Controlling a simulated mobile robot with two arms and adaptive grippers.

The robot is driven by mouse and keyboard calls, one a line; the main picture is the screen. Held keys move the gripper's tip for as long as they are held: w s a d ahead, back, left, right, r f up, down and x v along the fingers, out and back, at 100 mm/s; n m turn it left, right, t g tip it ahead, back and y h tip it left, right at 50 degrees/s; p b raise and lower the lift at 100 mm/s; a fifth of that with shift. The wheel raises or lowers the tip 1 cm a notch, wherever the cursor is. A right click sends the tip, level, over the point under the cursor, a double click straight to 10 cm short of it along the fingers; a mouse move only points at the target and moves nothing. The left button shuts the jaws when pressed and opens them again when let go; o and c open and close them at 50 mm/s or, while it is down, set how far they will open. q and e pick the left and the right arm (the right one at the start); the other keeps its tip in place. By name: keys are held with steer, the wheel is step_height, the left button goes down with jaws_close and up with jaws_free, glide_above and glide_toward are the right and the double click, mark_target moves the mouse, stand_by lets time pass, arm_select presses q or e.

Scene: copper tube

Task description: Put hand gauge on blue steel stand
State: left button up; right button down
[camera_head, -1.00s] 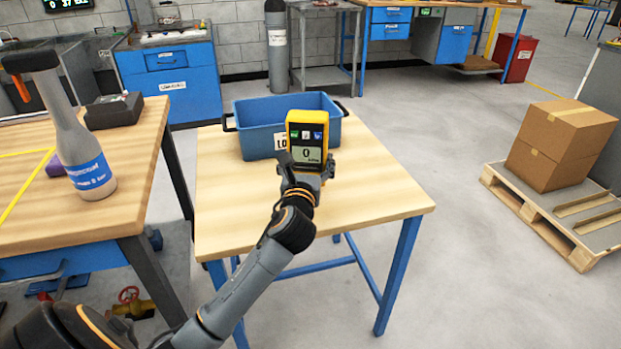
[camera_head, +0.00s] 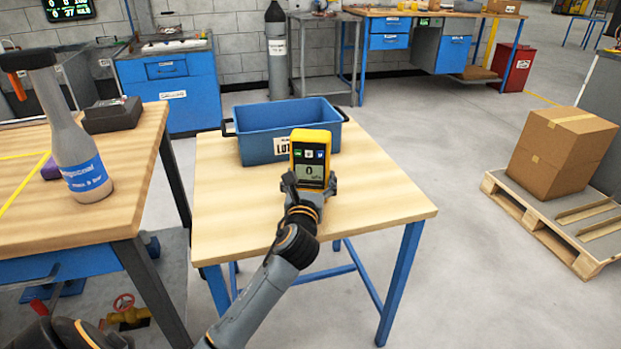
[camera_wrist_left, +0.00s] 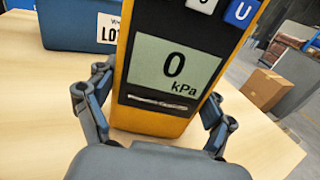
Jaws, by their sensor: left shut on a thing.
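The hand gauge (camera_head: 310,160) is yellow and black, with a screen that reads 0 kPa. My left gripper (camera_head: 309,188) is shut on its lower part and holds it upright. The gauge fills the middle of the left wrist view (camera_wrist_left: 172,70), with a finger of the left gripper (camera_wrist_left: 152,125) on each side. The blue steel stand (camera_head: 397,285) has blue legs and a light wooden top, and the gauge is over that top, in front of the blue bin. I cannot tell whether its base touches the wood. My right gripper is not in view.
A blue bin (camera_head: 262,150) with a label and black handles stands at the back of the top. A wooden bench (camera_head: 130,190) with a grey bottle (camera_head: 75,140) is at the left. The top's front and right are clear. A box (camera_head: 562,150) sits on a pallet at right.

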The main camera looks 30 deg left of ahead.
arm_select(q)
steer(key=o, duration=1.6)
steer(key=shift+f, duration=0.1)
steer(key=shift+s, duration=0.1)
steer(key=p+v, duration=0.1)
steer(key=v, duration=1)
steer(key=shift+s+d, duration=0.2)
steer(key=shift+s, duration=0.15)
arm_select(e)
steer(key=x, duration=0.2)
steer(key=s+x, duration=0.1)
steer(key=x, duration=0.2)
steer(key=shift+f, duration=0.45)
